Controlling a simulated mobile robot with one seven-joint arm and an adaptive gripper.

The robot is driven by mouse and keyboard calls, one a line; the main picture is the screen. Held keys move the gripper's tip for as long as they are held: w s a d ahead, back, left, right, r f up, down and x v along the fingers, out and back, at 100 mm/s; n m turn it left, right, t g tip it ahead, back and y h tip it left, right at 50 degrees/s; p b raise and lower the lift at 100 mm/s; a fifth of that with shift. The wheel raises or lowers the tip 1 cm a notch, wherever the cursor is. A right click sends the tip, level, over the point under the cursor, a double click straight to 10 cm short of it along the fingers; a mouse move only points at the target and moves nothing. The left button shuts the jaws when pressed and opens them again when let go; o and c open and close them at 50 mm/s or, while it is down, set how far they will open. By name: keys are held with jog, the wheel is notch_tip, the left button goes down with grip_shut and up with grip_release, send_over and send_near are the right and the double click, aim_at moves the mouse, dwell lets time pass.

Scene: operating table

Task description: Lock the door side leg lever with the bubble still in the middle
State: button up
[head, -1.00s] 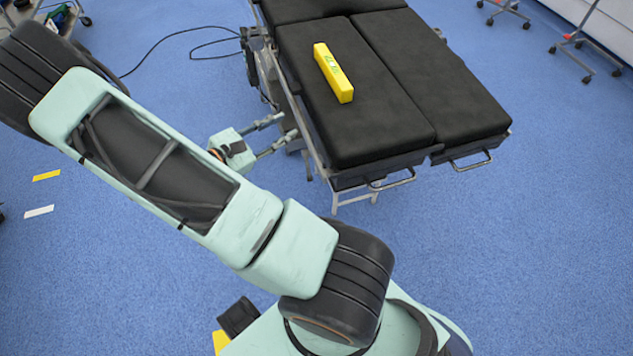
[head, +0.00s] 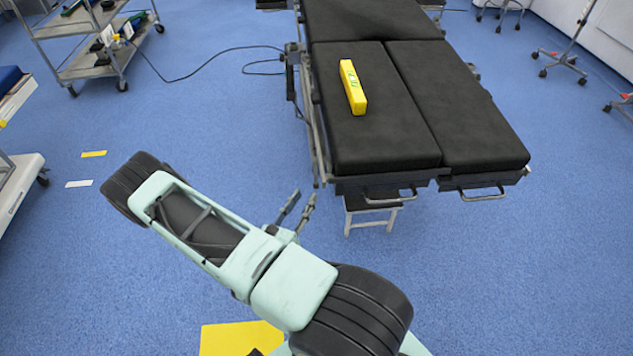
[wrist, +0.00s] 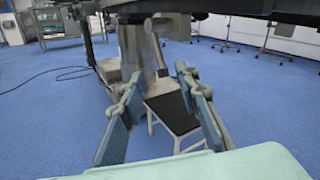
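A yellow spirit level (head: 353,87) lies on the left black leg pad (head: 376,128) of the operating table in the head view. Its bubble is too small to read. My gripper (head: 297,206) is below and left of the table's near end, apart from it. In the wrist view my gripper (wrist: 164,112) shows two blue-padded fingers spread wide with nothing between them. The table's underside and near edge (wrist: 190,10) cross the top of that view. I cannot make out the leg lever in either view.
A step stool (head: 372,212) stands under the table's near end and shows between my fingers in the wrist view (wrist: 176,113). A cable (head: 200,68) runs along the floor to a trolley (head: 100,66).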

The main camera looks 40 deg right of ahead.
aim_at(315, 181)
jog(key=b+x, duration=0.1)
jog(key=x, duration=0.7)
jog(key=shift+w+d+r, duration=0.1)
jog(key=shift+d, duration=0.25)
grip_shut()
